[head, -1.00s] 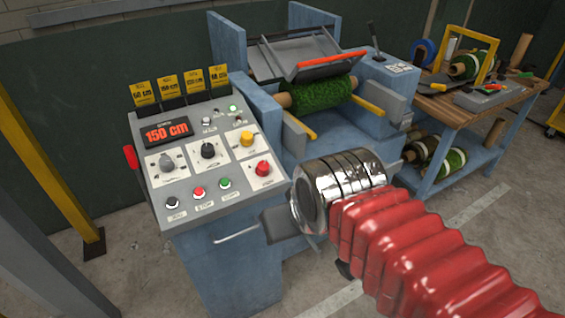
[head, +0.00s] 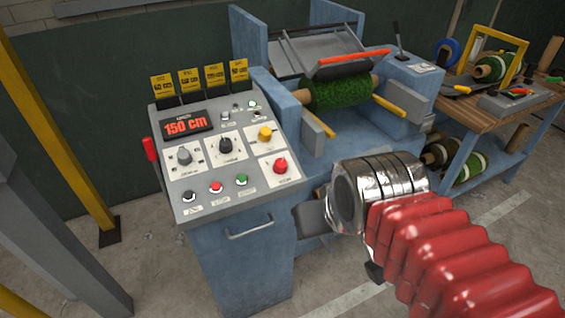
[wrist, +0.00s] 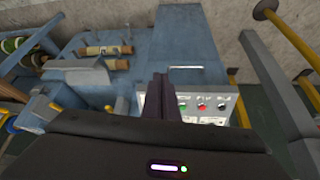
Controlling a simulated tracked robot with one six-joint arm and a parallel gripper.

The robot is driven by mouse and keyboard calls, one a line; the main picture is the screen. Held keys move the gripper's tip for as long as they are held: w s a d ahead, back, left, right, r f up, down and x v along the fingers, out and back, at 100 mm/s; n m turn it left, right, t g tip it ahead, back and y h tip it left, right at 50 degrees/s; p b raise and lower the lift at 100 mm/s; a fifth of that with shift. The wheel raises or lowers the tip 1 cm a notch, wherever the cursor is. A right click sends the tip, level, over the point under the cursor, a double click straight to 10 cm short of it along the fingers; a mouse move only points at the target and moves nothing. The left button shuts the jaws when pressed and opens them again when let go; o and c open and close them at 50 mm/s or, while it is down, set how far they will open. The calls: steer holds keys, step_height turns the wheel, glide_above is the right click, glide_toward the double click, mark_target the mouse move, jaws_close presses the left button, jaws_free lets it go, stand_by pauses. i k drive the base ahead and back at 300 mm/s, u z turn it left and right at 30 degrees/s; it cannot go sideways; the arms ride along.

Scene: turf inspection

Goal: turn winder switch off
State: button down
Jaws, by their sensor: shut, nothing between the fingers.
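The grey sloped control panel (head: 207,156) stands left of centre in the head view. It carries a grey knob (head: 184,155), a black knob (head: 225,145), a yellow knob (head: 265,134) and a red knob (head: 280,166). Below are black, red (head: 215,187) and green buttons, and small toggles (head: 237,107) sit near the top. The labels are too small to tell which is the winder switch. My gripper (head: 311,218) is shut and empty, right of the panel's lower edge and apart from it. The wrist view shows its closed fingers (wrist: 160,97) with panel buttons (wrist: 202,106) beyond.
The blue winder with a green turf roll (head: 335,92) stands behind and right of the panel. A handle (head: 248,229) juts from the cabinet front. A yellow post (head: 72,130) stands left, and a wooden workbench (head: 478,112) right. Floor in front is clear.

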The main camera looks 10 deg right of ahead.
mark_target(280, 167)
steer(key=u, duration=0.45)
steer(key=k, duration=0.65)
steer(key=u, duration=1.05)
steer(key=k, duration=0.75)
steer(key=u, duration=0.5)
steer(key=i, duration=1.45)
steer(key=z, duration=0.7)
steer(key=i, duration=0.5)
steer(key=z, duration=0.7)
steer(key=i, duration=0.5)
steer(key=z, duration=0.35)
